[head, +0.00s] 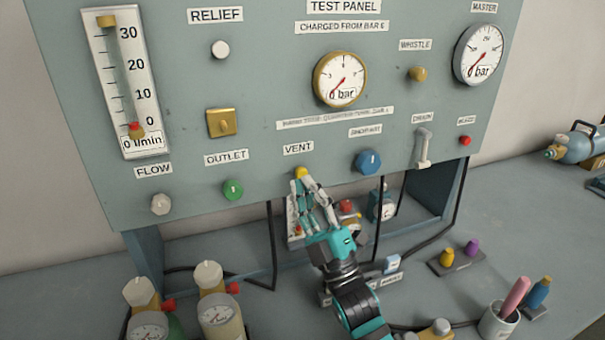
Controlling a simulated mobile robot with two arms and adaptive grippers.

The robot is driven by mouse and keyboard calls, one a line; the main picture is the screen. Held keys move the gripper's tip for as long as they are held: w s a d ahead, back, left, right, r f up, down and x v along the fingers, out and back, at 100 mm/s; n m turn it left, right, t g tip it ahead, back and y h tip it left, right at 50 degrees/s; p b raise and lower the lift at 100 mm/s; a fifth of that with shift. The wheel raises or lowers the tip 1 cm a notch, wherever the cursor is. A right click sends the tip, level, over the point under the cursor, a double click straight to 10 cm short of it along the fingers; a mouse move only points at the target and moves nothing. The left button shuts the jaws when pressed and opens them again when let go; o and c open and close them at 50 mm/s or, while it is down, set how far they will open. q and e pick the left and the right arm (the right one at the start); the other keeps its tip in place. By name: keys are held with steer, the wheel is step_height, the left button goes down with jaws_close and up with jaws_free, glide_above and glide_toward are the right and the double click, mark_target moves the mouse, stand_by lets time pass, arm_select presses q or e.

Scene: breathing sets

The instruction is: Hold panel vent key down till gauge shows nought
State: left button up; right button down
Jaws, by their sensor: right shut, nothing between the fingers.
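The grey test panel (260,100) stands upright across the view. The yellow vent key (300,172) sits under the VENT label (298,148). My right gripper (304,190) is shut and empty, its fingertips at the key's lower side and seemingly touching it. I cannot tell how far the key is pressed. The brass-rimmed gauge (340,79) above has its red needle toward the lower left, and its window reads 0 bar. My left gripper is not in view.
A blue knob (369,162) and a lever (423,147) lie right of the key; a green knob (233,190) lies left. Hoses, bottles with gauges (218,312) and a pen cup (498,322) stand on the bench below. The right side of the bench is partly clear.

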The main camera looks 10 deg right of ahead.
steer(key=s, duration=0.2)
steer(key=s+d+p, duration=0.1)
steer(key=s, duration=0.2)
stand_by(0.4)
steer(key=shift+r, duration=0.1)
